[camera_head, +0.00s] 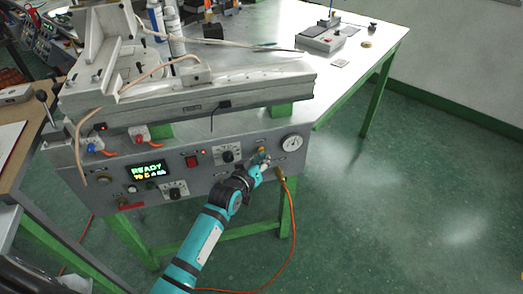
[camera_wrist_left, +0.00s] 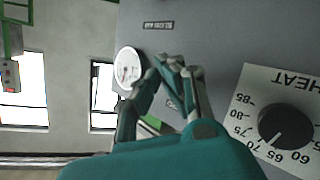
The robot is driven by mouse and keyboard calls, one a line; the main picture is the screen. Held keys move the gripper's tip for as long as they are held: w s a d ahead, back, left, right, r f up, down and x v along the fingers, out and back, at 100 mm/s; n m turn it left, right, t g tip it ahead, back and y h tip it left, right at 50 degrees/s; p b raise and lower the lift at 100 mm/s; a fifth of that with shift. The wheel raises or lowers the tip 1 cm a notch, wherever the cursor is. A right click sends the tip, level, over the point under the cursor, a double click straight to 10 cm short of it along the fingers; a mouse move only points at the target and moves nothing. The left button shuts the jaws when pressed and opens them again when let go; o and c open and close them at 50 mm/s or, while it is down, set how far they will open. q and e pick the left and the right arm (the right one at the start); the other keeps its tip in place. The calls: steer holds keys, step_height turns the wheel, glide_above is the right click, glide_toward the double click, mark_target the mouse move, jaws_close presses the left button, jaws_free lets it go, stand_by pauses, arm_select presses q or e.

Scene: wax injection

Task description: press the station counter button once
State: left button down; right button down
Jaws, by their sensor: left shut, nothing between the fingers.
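My left gripper (camera_head: 262,162) is at the right part of the grey control panel (camera_head: 205,185), between a black dial and a round white gauge. Its fingers are shut with nothing held. In the left wrist view the fingertips (camera_wrist_left: 170,66) are close together in front of the panel face; I cannot tell whether they touch it. No button labelled as the counter can be made out; the gripper covers part of the panel. The gauge (camera_head: 292,143) also shows in the left wrist view (camera_wrist_left: 128,66). My right gripper is out of view.
The panel also has a green READY display (camera_head: 148,170), a red switch (camera_head: 192,161) and a HEAT dial (camera_wrist_left: 286,126). An orange cable (camera_head: 291,225) hangs below. Open floor lies right.

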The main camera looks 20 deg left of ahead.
arm_select(q)
steer(key=shift+w+a+r, duration=0.1)
steer(key=shift+w+a, duration=0.25)
steer(key=shift+w, duration=0.1)
stand_by(0.6)
steer(key=shift+s+d+p, duration=0.55)
steer(key=shift+s+p, duration=0.15)
steer(key=shift+s, duration=0.1)
steer(key=shift+s+d+p, duration=0.75)
steer(key=shift+s+p, duration=0.05)
steer(key=shift+s, duration=0.25)
steer(key=shift+s+d+p, duration=0.7)
steer(key=shift+s+p, duration=0.05)
steer(key=shift+s, duration=0.25)
